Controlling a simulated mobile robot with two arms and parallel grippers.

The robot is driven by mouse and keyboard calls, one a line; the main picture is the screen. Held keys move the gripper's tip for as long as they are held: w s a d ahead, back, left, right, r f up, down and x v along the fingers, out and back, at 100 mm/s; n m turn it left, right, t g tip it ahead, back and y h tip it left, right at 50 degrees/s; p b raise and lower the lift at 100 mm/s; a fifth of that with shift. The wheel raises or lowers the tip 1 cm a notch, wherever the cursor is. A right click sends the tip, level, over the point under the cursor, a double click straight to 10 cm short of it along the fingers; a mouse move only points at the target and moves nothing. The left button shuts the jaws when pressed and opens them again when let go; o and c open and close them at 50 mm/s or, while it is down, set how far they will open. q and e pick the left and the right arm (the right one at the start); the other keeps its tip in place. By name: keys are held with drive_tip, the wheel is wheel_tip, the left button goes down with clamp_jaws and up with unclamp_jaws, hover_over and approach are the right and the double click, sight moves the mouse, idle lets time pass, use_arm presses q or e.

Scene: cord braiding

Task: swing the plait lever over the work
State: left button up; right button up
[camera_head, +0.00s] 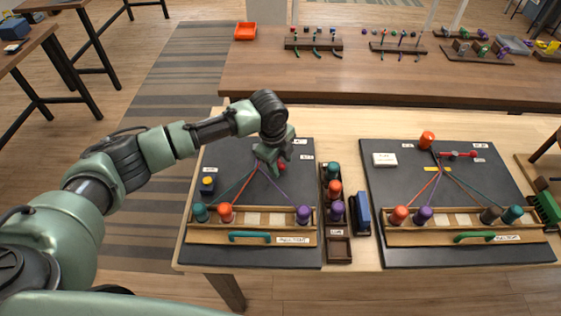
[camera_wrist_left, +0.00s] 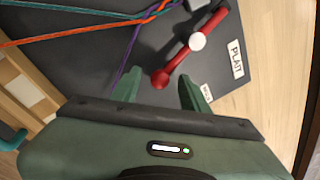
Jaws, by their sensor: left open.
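The plait lever (camera_wrist_left: 197,41) is a red bar with a white pivot and a red ball knob, lying on the left dark board (camera_head: 230,160) beside a PLAIT label. My left gripper (camera_head: 279,160) is above the upper right of that board, its jaws open. In the left wrist view the fingers of my left gripper (camera_wrist_left: 160,80) stand on either side of the knob; I cannot tell whether they touch it. In the head view the gripper hides most of the lever, and a red part shows below it. Teal, orange and purple cords (camera_head: 237,187) run from the bobbins to a point beside the gripper. My right gripper is out of view.
Teal, orange and purple bobbins (camera_head: 303,214) stand in the front rack. A bobbin tray (camera_head: 338,247) and a blue block (camera_head: 361,214) lie between the boards. A second board (camera_head: 380,185) with its own red lever (camera_head: 462,154) is at right.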

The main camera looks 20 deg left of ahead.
use_arm(q)
clamp_jaws()
drive_tip(key=shift+a, duration=0.15)
idle(1.2)
